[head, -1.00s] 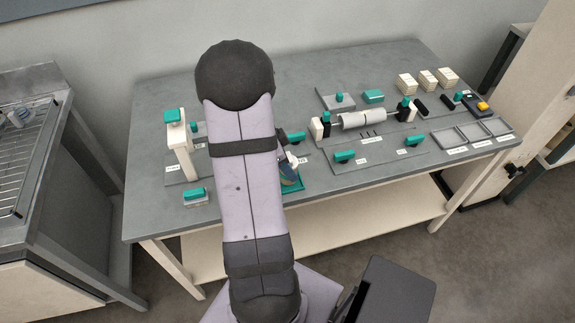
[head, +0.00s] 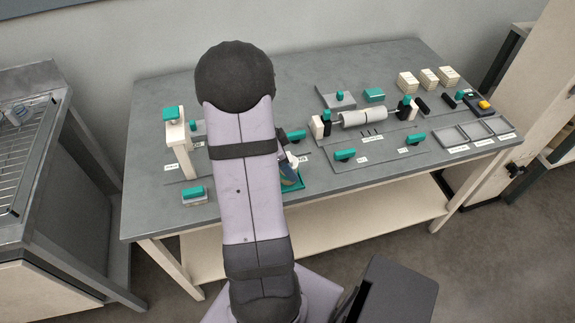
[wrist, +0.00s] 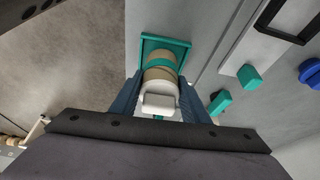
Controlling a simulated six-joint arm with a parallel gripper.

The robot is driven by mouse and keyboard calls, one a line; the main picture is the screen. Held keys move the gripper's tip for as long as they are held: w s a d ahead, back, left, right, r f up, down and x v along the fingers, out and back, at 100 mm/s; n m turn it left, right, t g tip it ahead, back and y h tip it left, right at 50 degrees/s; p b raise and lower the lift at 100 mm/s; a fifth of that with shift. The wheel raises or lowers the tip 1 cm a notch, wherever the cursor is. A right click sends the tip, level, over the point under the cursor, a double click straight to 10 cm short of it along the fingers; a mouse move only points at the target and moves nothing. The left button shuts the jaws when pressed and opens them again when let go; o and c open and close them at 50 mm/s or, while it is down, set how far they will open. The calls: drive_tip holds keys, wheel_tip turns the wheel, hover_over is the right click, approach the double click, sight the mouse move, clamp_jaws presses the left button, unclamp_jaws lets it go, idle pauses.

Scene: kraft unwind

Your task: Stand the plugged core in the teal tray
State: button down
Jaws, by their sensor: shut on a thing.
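The plugged core (wrist: 161,74) is a tan roll with a teal band and a white block-shaped end towards the camera in the wrist view. My gripper (wrist: 160,83) has its blue fingers on both sides of it and is shut on it. The teal tray (wrist: 183,42) is a square with a raised rim, and the core's far end lies within its outline. I cannot tell whether the core touches the tray floor. In the head view the tray (head: 298,186) shows at the right edge of my arm, which hides most of the gripper and core.
A white stand with a teal top (head: 181,146) and a small teal-topped block (head: 194,195) are left of my arm. To the right are a white roller (head: 362,117), teal-handled pieces (head: 345,155) and grey bins (head: 480,131). The table's front edge is close to the tray.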

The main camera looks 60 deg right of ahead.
drive_tip(key=shift+f+b, duration=0.5)
drive_tip(key=shift+b, duration=0.2)
idle(0.5)
drive_tip(key=shift+c, duration=2.3)
unclamp_jaws()
drive_tip(key=shift+r, duration=0.1)
drive_tip(key=shift+r+p, duration=2.4)
drive_tip(key=shift+r, duration=1.55)
